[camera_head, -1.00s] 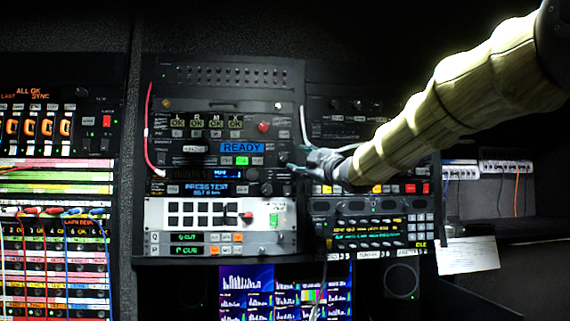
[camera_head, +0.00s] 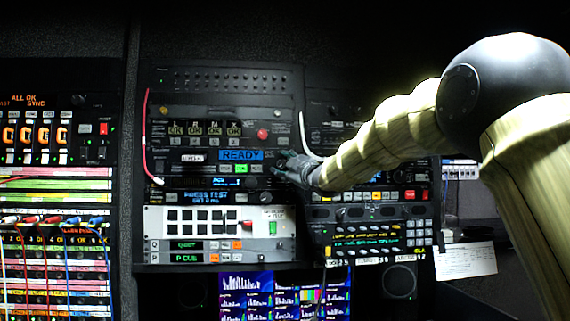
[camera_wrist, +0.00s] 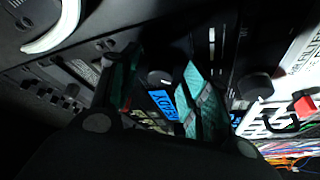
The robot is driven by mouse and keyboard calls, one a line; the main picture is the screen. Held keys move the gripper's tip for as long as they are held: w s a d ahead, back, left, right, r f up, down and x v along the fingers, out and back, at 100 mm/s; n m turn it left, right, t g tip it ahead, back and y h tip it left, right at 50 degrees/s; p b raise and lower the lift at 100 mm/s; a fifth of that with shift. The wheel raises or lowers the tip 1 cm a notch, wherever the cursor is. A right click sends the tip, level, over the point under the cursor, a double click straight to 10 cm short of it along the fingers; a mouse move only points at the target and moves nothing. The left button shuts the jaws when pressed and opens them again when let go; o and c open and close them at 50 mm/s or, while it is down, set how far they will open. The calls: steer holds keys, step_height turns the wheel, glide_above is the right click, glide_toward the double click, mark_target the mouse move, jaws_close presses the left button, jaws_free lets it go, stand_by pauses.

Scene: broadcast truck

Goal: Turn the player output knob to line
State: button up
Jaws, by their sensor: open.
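My gripper (camera_head: 281,163) is open at the rack, just right of the blue READY display (camera_head: 241,155). In the wrist view its two green-padded fingers (camera_wrist: 160,64) are spread, with a round dark knob (camera_wrist: 160,78) with a pale mark seen between them. I cannot tell whether the fingers touch it. A larger dark knob (camera_wrist: 256,87) shows to the right of the fingers. The READY display is partly seen behind the fingers in the wrist view (camera_wrist: 166,105). The knob labels are too small to read, so I cannot tell which is the player output knob or its setting.
A red cable (camera_head: 147,140) hangs left of the rack and a white cable (camera_head: 304,135) hangs close above my gripper. A red button (camera_head: 262,134) is above the display. A white-faced panel (camera_head: 190,221) lies below. Patch cables (camera_head: 60,220) fill the left.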

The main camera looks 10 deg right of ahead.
steer(key=shift+c, duration=0.5)
steer(key=c, duration=0.9)
steer(key=shift+f+b, duration=0.2)
steer(key=shift+b, duration=0.3)
